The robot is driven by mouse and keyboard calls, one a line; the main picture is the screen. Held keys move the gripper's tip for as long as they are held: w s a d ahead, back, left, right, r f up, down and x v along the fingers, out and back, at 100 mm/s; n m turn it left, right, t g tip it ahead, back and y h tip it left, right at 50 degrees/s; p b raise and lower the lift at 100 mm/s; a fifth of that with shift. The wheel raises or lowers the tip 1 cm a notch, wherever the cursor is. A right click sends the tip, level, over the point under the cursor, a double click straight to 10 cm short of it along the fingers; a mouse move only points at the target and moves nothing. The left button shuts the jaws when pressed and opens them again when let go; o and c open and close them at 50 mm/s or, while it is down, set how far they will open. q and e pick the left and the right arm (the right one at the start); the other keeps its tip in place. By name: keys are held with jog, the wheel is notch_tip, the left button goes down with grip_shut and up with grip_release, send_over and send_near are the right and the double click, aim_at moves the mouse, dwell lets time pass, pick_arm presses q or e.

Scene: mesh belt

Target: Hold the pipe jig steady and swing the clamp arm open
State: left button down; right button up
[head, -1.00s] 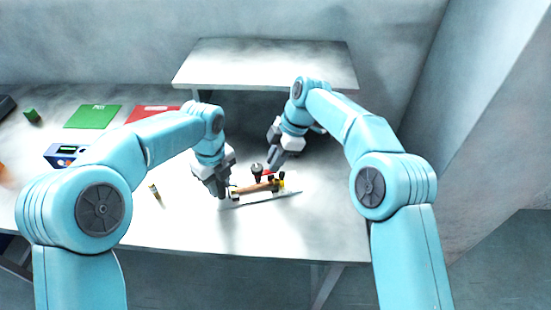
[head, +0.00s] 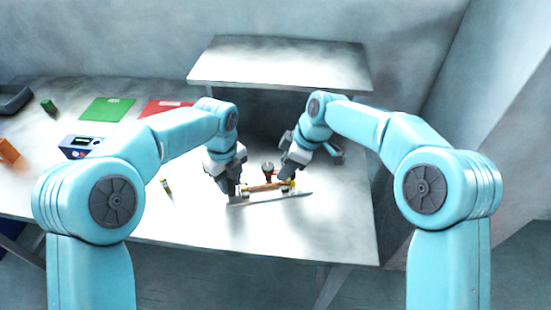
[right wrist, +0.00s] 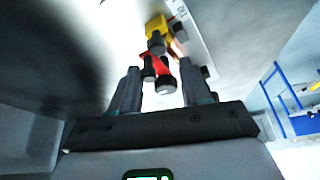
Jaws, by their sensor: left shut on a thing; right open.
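The pipe jig has a pale base plate (head: 285,197) near the table's front edge, with a copper-coloured pipe (head: 264,187) lying along it. My left gripper (head: 232,195) is shut on the jig's left end; its fingers hide the exact contact. A dark round part (head: 268,168) stands just behind the pipe. My right gripper (head: 285,176) is open at the jig's right end. In the right wrist view, a red clamp arm (right wrist: 160,67) with dark round ends points toward the space between my fingers, beside a yellow block (right wrist: 158,28). I cannot tell if they touch it.
A raised shelf (head: 280,65) stands behind the jig. To the left are a small yellow-topped cylinder (head: 166,186), a blue box (head: 80,146), a green mat (head: 107,109), a red mat (head: 165,108) and an orange block (head: 8,150).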

jog(key=s+m, duration=0.1)
jog(key=m+t, duration=0.1)
jog(key=m, duration=0.1)
jog(key=shift+s+a+m+h, duration=0.3)
jog(key=shift+s+a+h, duration=0.05)
jog(key=shift+a+h, duration=0.05)
jog(key=m, duration=0.2)
jog(key=s+a+m+t+h, duration=0.1)
jog(key=m, duration=0.1)
jog(key=shift+s+a, duration=0.15)
jog(key=shift+a, duration=0.05)
jog(key=m, duration=0.2)
jog(key=a+m+t+h, duration=0.1)
jog(key=a+m, duration=0.1)
jog(key=m, duration=0.1)
jog(key=shift+s+m+h, duration=0.3)
jog(key=shift+s+h, duration=0.1)
jog(key=v, duration=1.2)
jog(key=shift+s, duration=0.15)
